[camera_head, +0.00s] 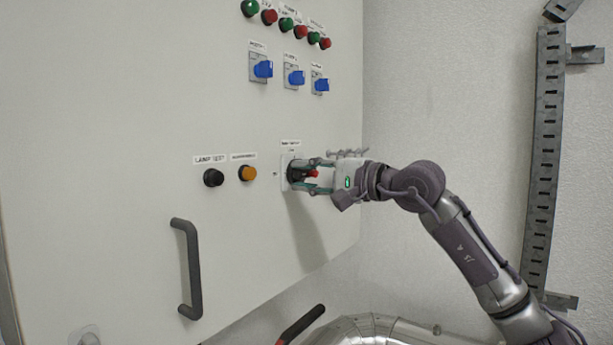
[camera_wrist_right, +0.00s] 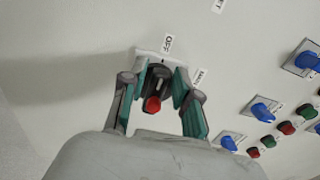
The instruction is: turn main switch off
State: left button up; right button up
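The main switch is a black rotary knob with a red handle (camera_wrist_right: 153,103) on a pale plate, low on the right side of the cabinet front. In the head view its red part (camera_head: 313,174) shows between my right gripper's fingers. My right gripper (camera_head: 303,176) reaches in from the right, its fingers on either side of the switch. In the right wrist view the fingers (camera_wrist_right: 157,90) are spread, with gaps visible beside the red handle. An OFF label (camera_wrist_right: 168,43) is beside the switch plate. My left gripper is not in view.
A black lamp-test button (camera_head: 213,178) and an orange button (camera_head: 247,173) sit left of the switch. Blue rotary switches (camera_head: 263,69) and red and green buttons are above. A dark door handle (camera_head: 190,268) protrudes lower left. A silver pipe (camera_head: 370,328) runs below.

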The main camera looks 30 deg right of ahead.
jog(key=shift+o, duration=0.7)
jog(key=shift+s+d, duration=0.1)
jog(key=shift+s, duration=0.05)
jog(key=v, duration=1.1)
jog(key=shift+s, duration=0.4)
jog(key=shift+w, duration=0.1)
